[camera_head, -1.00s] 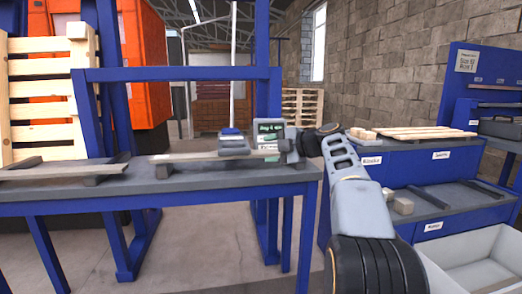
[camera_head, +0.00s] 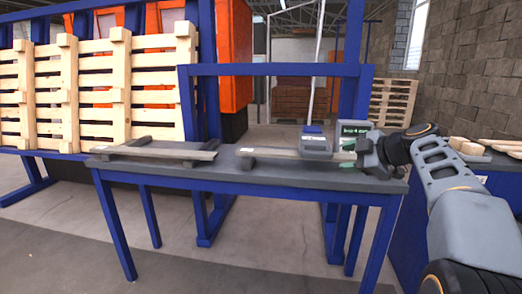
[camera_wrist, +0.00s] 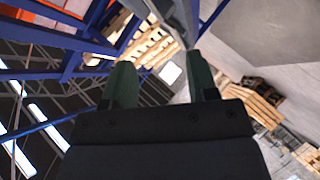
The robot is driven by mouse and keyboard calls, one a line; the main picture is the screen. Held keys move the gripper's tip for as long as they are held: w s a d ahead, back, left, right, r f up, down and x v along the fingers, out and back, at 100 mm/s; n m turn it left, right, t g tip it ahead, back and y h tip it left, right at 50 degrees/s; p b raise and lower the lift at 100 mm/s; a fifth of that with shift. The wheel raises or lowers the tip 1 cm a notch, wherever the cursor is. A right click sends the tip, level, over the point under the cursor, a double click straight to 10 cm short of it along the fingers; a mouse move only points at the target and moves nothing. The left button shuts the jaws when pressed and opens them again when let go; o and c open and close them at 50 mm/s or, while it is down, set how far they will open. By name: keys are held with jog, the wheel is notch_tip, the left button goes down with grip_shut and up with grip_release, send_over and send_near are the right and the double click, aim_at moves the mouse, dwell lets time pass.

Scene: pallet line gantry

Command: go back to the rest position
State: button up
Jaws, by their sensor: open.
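My gripper shows in the wrist view (camera_wrist: 160,85) with its two dark green fingers apart and nothing between them. In the head view my arm reaches in from the lower right. The fingertips are hard to make out there. I cannot tell whether the wrist touches the table.
Wooden boards on dark supports lie on the table, one at left (camera_head: 160,150) and one at centre (camera_head: 270,155). A grey device with a blue top (camera_head: 314,140) stands behind. Pale pallets (camera_head: 90,85) stand at left. A blue bench (camera_head: 480,190) is at right. Floor in front is open.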

jog(key=s+a+r+m+g+h+p, duration=0.4)
jog(key=s+a+r+m+p, duration=0.5)
jog(key=p, duration=0.8)
jog(key=s+m+g+h+p, duration=0.2)
jog(key=s+m+p, duration=0.7)
jog(key=s+p, duration=0.6)
jog(key=shift+s+r+g+h, duration=0.15)
jog(key=shift+g+h, duration=0.25)
jog(key=shift+h, duration=0.4)
